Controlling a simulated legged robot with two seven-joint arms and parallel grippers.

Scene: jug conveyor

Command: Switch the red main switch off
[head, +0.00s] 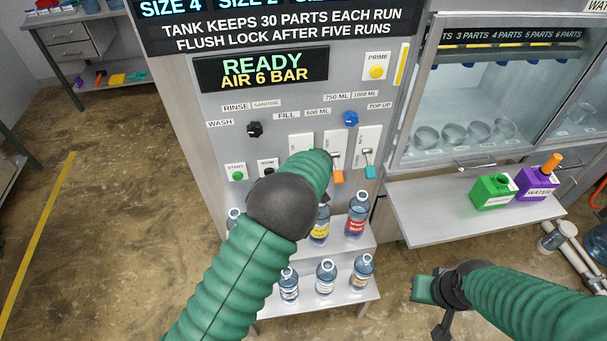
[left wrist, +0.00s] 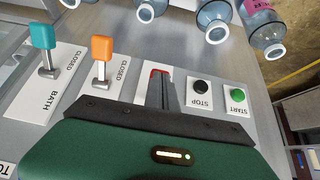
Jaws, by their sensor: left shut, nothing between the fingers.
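The red main switch (left wrist: 159,71) shows only as a small red strip on a white plate in the left wrist view, between the orange lever and the STOP button. My left gripper's grey fingers (left wrist: 161,92) are shut and empty, right in front of it, and hide most of it. I cannot tell whether they touch it. In the head view my left gripper (head: 312,170) covers the switch; part of a white plate (head: 300,147) shows above. My right gripper (head: 432,300) is low at the right, away from the panel; its jaw state is unclear.
An orange lever (head: 338,176) and a teal lever (head: 370,172) stand right of my left gripper. The START button (head: 237,173) and STOP button (head: 268,164) are left. Labelled bottles (head: 355,222) stand on shelves below. The display (head: 262,70) reads READY, AIR 6 BAR.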

